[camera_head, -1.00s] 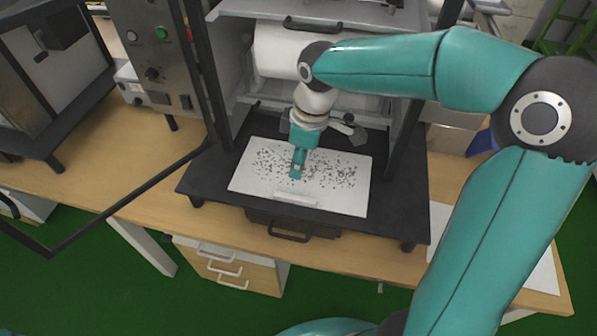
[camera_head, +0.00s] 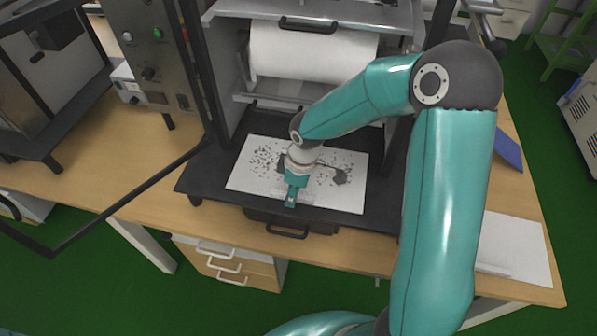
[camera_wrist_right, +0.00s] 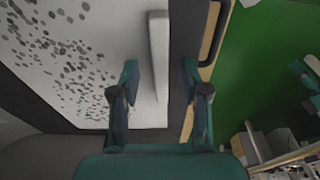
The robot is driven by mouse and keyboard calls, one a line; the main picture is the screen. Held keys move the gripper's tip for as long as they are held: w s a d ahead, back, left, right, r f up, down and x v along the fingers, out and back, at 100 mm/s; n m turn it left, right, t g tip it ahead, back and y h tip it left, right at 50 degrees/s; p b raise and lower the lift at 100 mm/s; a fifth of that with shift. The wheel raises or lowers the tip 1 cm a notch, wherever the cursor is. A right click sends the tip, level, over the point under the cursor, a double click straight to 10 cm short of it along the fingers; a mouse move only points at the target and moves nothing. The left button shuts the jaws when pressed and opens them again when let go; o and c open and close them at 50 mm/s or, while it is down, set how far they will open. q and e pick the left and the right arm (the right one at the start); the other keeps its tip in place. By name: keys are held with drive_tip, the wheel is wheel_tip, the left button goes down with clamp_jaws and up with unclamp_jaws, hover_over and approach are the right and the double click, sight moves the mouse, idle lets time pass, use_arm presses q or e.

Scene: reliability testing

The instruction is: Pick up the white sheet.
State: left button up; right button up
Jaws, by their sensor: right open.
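The white sheet (camera_head: 343,197), covered with scattered dark specks, lies flat on the black platform of the machine. A raised white strip (camera_head: 306,199) runs along its front edge. My right gripper (camera_head: 290,203) is over the front edge of the sheet and hides part of the strip. In the right wrist view, the open right gripper (camera_wrist_right: 160,74) has one finger on each side of the line of the strip (camera_wrist_right: 159,45), with the speckled sheet (camera_wrist_right: 125,35) to the left. I cannot tell whether the fingers touch it. My left gripper is not in view.
The machine's black platform (camera_head: 207,178) stands on a wooden table (camera_head: 150,195). A white roll (camera_head: 312,52) is behind the sheet. Another white sheet (camera_head: 518,248) lies on the table at right. A dark frame bar (camera_head: 125,197) crosses at left.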

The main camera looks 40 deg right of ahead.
drive_tip(key=shift+a+f, duration=0.1)
drive_tip(key=shift+f, duration=0.25)
drive_tip(key=shift+c, duration=0.5)
clamp_jaws()
